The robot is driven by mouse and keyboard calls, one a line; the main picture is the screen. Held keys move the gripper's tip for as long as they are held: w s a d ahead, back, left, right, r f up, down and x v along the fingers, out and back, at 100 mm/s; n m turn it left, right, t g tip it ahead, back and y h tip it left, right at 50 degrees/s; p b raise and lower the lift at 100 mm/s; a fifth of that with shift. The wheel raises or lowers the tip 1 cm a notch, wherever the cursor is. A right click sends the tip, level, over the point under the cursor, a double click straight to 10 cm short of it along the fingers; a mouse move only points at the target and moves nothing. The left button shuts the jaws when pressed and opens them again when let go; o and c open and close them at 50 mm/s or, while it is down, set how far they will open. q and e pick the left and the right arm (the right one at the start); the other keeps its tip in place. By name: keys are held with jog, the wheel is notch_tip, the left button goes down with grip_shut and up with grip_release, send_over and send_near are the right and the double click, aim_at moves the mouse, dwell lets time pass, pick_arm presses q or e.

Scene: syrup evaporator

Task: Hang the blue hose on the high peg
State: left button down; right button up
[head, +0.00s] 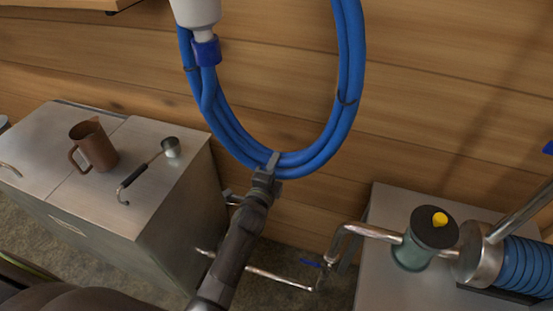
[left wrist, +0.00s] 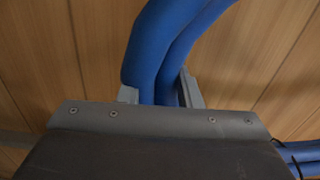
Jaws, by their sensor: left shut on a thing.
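The blue hose (head: 343,115) hangs as a coiled loop of several strands in front of the wood-plank wall, with dark ties around it. Its top runs out of the head view. A white fitting with a blue collar (head: 207,51) is at its upper left end. My left gripper (head: 268,166) is shut on the bottom of the loop. In the left wrist view the hose (left wrist: 172,40) passes between the two fingers of the gripper (left wrist: 160,92). No peg shows in either view, and what bears the top of the loop is hidden. My right gripper is not in view.
A metal cabinet (head: 130,215) at left carries a brown pitcher (head: 96,147) and a ladle (head: 170,148). At right, a metal surface (head: 385,203) holds a green container with a dark top (head: 413,250) and a ribbed blue roll (head: 525,265). Bent metal pipe (head: 280,278) crosses the gap between.

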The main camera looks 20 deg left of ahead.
pick_arm(q)
jog(key=s+p, duration=0.4)
jog(key=s, duration=0.8)
jog(key=shift+s+a+r, duration=0.2)
jog(key=shift+s+r, duration=0.05)
jog(key=shift+s, duration=0.15)
dwell(0.7)
